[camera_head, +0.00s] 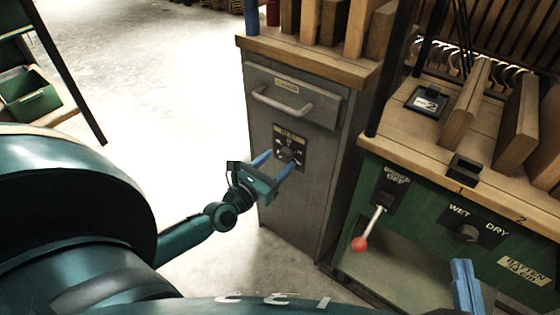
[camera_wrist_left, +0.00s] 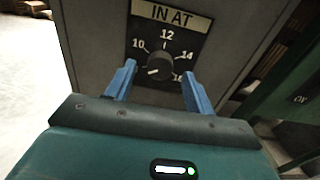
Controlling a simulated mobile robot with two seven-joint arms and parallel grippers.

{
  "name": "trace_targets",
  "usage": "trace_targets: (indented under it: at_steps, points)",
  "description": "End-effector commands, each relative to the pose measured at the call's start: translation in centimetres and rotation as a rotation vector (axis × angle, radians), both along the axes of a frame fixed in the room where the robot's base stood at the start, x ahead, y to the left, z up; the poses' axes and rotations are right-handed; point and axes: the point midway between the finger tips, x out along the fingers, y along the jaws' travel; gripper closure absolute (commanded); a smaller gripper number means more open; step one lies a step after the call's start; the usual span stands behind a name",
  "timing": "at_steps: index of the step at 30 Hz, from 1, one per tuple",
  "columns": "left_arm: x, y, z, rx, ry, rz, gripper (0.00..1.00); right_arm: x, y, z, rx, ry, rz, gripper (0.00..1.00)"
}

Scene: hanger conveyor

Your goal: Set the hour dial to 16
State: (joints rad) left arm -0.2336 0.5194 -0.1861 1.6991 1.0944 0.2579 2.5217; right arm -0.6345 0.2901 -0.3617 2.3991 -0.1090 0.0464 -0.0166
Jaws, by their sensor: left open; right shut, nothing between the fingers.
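The hour dial is a dark round knob (camera_head: 288,154) on a black plate on the front of a grey cabinet. In the left wrist view the knob (camera_wrist_left: 160,66) sits under an "IN AT" label, ringed by 10, 12, 14 and 16. Its white mark points to the lower left, away from 16 at the lower right. My left gripper (camera_head: 281,159) is open with blue fingers facing the plate. In the left wrist view its fingertips (camera_wrist_left: 158,72) lie on either side of the knob; contact is not visible. My right gripper (camera_head: 462,262) is shut and empty at the lower right.
A drawer handle (camera_head: 295,104) juts out above the dial. To the right stands a green bench with a red-tipped lever (camera_head: 361,243) and a WET/DRY knob (camera_head: 467,233). Open floor (camera_head: 150,90) lies left of the cabinet.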

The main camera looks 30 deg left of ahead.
Motion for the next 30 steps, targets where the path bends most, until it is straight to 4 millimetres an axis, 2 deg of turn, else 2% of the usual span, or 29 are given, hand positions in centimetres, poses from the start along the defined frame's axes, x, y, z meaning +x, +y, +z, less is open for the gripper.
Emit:
trace_targets:
  at_steps: [6, 15, 30]
  points:
    - [1.7, -0.2, 0.0, 0.001, 0.0, 0.0, 0.46, 0.0, 0.0, 0.0, 0.008, -0.001, 0.003, 1.0]
    - [1.8, -0.2, 0.0, 0.002, 0.001, -0.001, 0.47, 0.0, 0.1, 0.1, 0.009, -0.001, 0.003, 1.0]
    - [1.8, -0.2, 0.0, 0.002, 0.001, -0.001, 0.88, 0.1, 0.1, 0.2, 0.008, -0.004, 0.004, 1.0]
